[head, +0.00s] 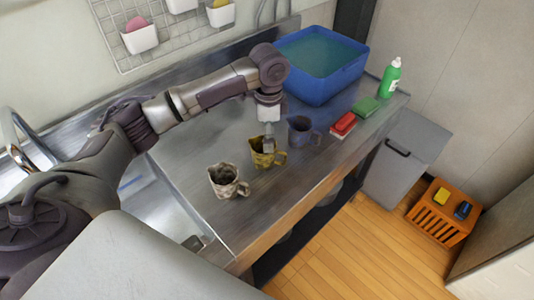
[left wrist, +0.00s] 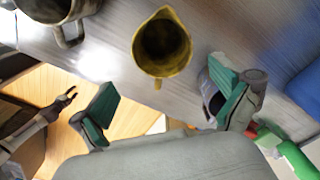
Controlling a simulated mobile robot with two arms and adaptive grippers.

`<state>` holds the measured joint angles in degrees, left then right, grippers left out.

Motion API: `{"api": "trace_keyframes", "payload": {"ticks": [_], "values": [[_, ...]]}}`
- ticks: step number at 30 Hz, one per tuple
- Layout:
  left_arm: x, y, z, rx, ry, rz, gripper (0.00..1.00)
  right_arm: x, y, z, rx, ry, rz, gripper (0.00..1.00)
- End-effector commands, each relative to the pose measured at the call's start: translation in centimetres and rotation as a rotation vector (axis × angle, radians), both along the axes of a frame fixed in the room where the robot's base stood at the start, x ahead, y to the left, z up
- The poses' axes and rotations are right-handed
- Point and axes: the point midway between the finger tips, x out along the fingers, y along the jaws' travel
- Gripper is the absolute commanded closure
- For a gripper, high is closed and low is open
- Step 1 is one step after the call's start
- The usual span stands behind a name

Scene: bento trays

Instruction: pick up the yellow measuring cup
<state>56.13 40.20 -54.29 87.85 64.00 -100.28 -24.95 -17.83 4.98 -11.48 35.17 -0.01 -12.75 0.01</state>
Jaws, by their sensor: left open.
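The yellow measuring cup (head: 261,160) stands upright on the steel counter (head: 200,140), between a patterned grey-brown cup (head: 222,180) and a blue-grey cup (head: 301,131). My left gripper (head: 268,143) is above the yellow cup and covers part of it in the head view. In the left wrist view, the yellow cup (left wrist: 162,45) shows its open mouth, ahead of the gap between my left gripper's green-padded fingers (left wrist: 168,101). The fingers are apart with nothing between them. Its spout and handle show. A dark gripper (left wrist: 66,97), apparently my right one, appears small over the floor.
A blue basin (head: 320,65) stands at the back. A red sponge (head: 343,124), green sponge (head: 366,107) and green bottle (head: 391,77) are to the right. The blue-grey cup (left wrist: 209,96) is partly behind one left finger. An orange crate (head: 436,213) is on the floor.

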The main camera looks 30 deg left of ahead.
Motion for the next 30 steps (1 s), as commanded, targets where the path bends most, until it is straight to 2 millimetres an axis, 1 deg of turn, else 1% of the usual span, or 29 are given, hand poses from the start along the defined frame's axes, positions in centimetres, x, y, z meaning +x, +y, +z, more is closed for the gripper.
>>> {"api": "trace_keyframes", "payload": {"ticks": [1, 3, 8, 11, 14, 16, 18, 21, 27, 28, 30], "values": [[0.0, 0.0, -0.8, 0.0, 0.002, 0.001, 0.0, -0.2, -0.2, 0.2, -0.002, 0.003, 0.001, 0.6], [0.0, 0.0, -1.7, 0.001, 0.0, 0.001, 0.0, -0.1, -0.2, 0.3, -0.002, 0.002, 0.001, 0.6], [0.1, 0.0, -2.6, 0.0, -0.001, 0.0, 0.0, 0.9, 0.0, 0.5, 0.0, -0.013, 0.0, 0.6], [0.0, 0.3, -3.7, 0.001, 0.003, 0.002, 0.0, 1.6, 0.3, 1.1, 0.004, -0.025, -0.001, 0.6], [0.1, 0.6, -5.2, 0.002, 0.002, 0.001, 0.0, 1.8, 0.7, 1.7, 0.01, -0.029, -0.002, 0.6], [0.1, 0.6, -6.3, 0.001, 0.002, 0.0, 0.0, 1.8, 0.9, 1.8, 0.013, -0.028, -0.003, 0.6], [0.2, 0.5, -7.1, 0.0, 0.0, 0.0, 0.0, 1.8, 1.2, 1.9, 0.016, -0.028, -0.005, 0.6], [0.2, 0.5, -7.6, 0.0, -0.002, 0.0, 0.0, 1.7, 1.4, 2.0, 0.018, -0.027, -0.006, 0.6], [0.2, 0.6, -7.7, 0.001, -0.003, -0.001, 0.0, 1.5, 1.2, 1.9, 0.016, -0.023, -0.005, 0.6], [0.2, 0.6, -7.7, 0.001, -0.003, -0.001, 0.03, 1.4, 1.1, 1.9, 0.015, -0.022, -0.005, 0.6], [0.2, 0.6, -7.7, 0.001, -0.003, -0.001, 0.15, 1.3, 1.0, 1.9, 0.013, -0.021, -0.004, 0.6]]}}
